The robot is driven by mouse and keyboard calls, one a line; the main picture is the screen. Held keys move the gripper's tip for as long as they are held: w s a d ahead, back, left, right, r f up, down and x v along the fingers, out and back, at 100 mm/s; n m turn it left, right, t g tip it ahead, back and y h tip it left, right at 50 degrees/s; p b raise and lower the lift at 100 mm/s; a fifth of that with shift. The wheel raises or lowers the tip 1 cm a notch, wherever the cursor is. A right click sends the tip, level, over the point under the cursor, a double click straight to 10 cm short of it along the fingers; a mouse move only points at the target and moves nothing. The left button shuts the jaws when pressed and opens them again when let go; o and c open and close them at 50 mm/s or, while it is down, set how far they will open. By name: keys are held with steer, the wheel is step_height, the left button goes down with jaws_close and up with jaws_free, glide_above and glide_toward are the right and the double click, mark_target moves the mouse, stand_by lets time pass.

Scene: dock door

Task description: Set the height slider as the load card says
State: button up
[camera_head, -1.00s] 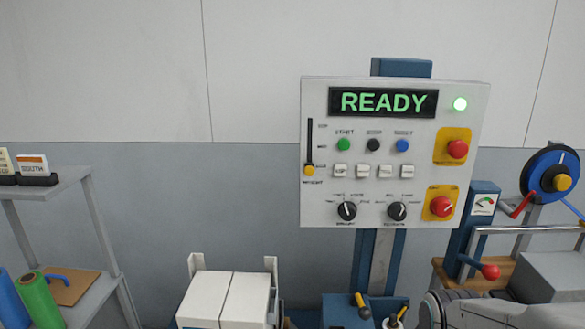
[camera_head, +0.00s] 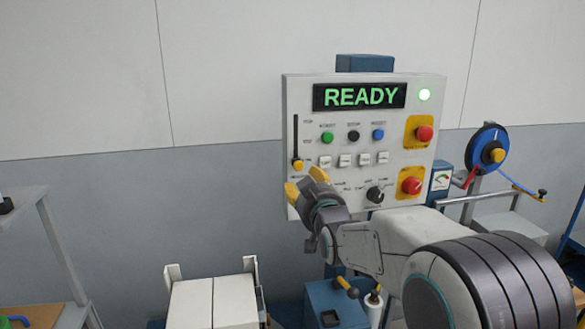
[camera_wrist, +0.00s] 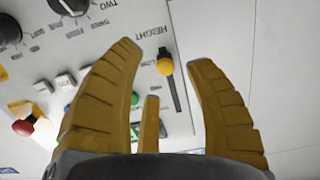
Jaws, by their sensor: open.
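The height slider (camera_head: 295,138) is a dark upright slot at the left of the white control panel. Its yellow knob (camera_head: 298,165) sits at the bottom end of the slot. My gripper (camera_head: 305,183) is just below the knob in the head view. In the wrist view, my gripper (camera_wrist: 166,55) is open, and the slider's yellow knob (camera_wrist: 165,67) shows between the fingertips, beside the word HEIGHT. The fingers look apart from the knob; the depth gap is hard to tell. No load card can be read in the current views.
Coloured buttons, a black dial (camera_head: 375,194) and red knobs (camera_head: 411,186) are close by. White boxes (camera_head: 213,303) stand below. A blue reel (camera_head: 487,150) is at the right.

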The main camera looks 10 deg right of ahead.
mark_target(299, 167)
steer(key=shift+t, duration=0.5)
steer(key=w, duration=0.1)
steer(key=w+r+p, duration=0.1)
steer(key=w, duration=0.1)
steer(key=w+r+p, duration=0.1)
steer(key=w, duration=0.1)
steer(key=shift+w, duration=0.15)
steer(key=shift+w+p, duration=0.6)
steer(key=shift+w, duration=0.4)
steer(key=shift+o, duration=0.4)
jaws_close()
